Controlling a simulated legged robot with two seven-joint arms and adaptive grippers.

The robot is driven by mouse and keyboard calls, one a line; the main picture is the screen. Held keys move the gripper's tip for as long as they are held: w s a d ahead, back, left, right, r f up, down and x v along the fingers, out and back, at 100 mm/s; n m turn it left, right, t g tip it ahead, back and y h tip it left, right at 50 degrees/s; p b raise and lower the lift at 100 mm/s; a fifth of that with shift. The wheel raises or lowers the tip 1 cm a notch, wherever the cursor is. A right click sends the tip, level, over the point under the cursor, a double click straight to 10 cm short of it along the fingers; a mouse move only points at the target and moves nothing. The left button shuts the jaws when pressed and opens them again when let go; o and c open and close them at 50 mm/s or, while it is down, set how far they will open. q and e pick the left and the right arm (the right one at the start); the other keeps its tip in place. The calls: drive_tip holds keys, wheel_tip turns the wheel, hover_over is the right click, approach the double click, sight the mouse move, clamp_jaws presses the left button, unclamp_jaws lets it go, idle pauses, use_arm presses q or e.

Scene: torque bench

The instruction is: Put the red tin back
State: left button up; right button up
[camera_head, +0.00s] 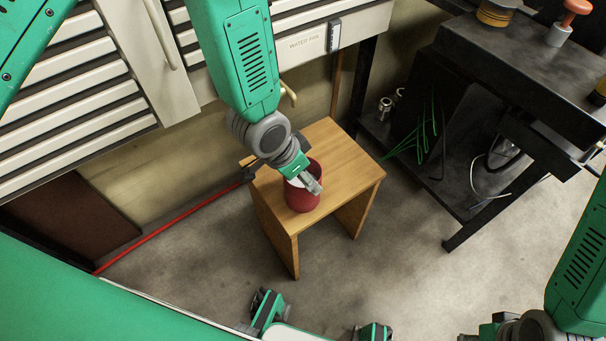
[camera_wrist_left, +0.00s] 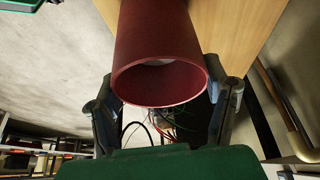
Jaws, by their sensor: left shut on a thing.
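The red tin (camera_head: 301,200) is upright with its open rim up, at the wooden stool's (camera_head: 345,170) top near the front edge. I cannot tell whether its base touches the wood. My left gripper (camera_head: 284,178) reaches down from above and is shut on the tin, one finger on each side near the rim. In the left wrist view the tin (camera_wrist_left: 160,45) shows its open mouth between the two fingers of the gripper (camera_wrist_left: 165,98). My right gripper (camera_head: 486,332) is only partly in view at the bottom right, its fingers cut off.
A black workbench (camera_head: 520,75) stands at the right, with green wires (camera_head: 422,138) on its lower shelf. A slatted pale cabinet (camera_head: 70,100) stands behind at the left. A red bar (camera_head: 170,225) runs along the wall's foot. The floor (camera_head: 385,265) before the stool is clear.

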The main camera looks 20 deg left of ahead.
use_arm(q)
drive_tip(key=o, duration=1.7)
drive_tip(key=p+v, duration=0.5)
drive_tip(key=v, duration=0.7)
drive_tip(key=s+a+f+n+g+y, duration=0.1)
drive_tip(key=s+a+f+n, duration=0.1)
drive_tip(key=s+a+f, duration=0.2)
drive_tip(key=s+a+f+n+g+y, duration=0.1)
drive_tip(key=s+a+f, duration=0.3)
drive_tip(key=s, duration=0.4)
drive_tip(key=s+a+f+n, duration=0.4)
drive_tip(key=s+f, duration=0.2)
drive_tip(key=shift+s+a+f+g+y, duration=0.25)
drive_tip(key=shift+a+f+g+y, duration=0.1)
drive_tip(key=shift+a+g+y, duration=0.05)
